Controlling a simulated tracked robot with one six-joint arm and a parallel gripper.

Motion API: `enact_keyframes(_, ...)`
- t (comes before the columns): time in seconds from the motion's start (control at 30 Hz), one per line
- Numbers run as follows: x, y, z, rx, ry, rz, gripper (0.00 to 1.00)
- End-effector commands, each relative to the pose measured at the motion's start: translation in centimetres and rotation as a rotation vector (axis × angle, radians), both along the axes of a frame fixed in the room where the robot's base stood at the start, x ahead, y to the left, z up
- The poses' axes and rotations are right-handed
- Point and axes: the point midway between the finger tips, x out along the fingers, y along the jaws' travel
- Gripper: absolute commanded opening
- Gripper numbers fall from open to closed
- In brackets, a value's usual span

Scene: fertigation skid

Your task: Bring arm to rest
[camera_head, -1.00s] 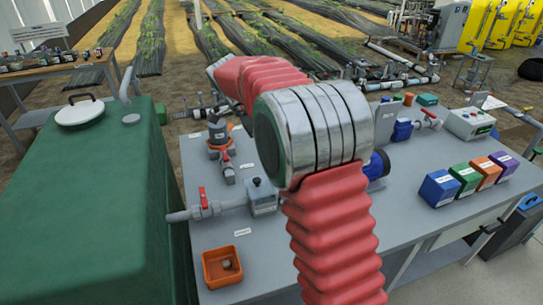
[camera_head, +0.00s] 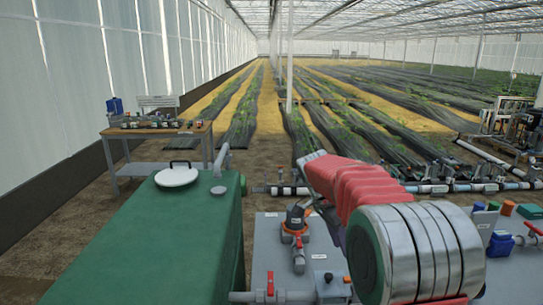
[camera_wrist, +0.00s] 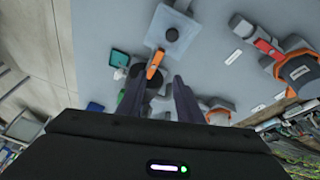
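My arm, with red bellows and a silver banded joint, reaches over the bench at the lower right of the head view. Its far end is mostly hidden behind the bellows there. In the wrist view my gripper (camera_wrist: 158,82) shows two dark fingers with a gap between them. It is open, and I see nothing held.
A green tank (camera_head: 150,240) with a white lid (camera_head: 177,176) stands at the left. The grey bench (camera_head: 268,262) carries a valve with a red handle (camera_head: 270,284) and an orange-collared fitting (camera_head: 294,226). A wooden table (camera_head: 150,131) stands behind the tank. Planted rows lie beyond.

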Motion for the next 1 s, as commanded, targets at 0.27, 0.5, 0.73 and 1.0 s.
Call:
enact_keyframes(0.27, -3.6, 1.5, -2.8, 0.072, 0.133, 0.367, 0.33)
enact_keyframes(0.5, -8.4, 2.7, -2.1, 0.128, 0.171, 0.667, 0.33)
enact_keyframes(0.73, -12.8, 3.5, -0.9, 0.151, 0.165, 0.886, 0.33)
enact_keyframes(1.0, -17.9, 4.2, 0.2, 0.151, 0.131, 1.081, 0.33)
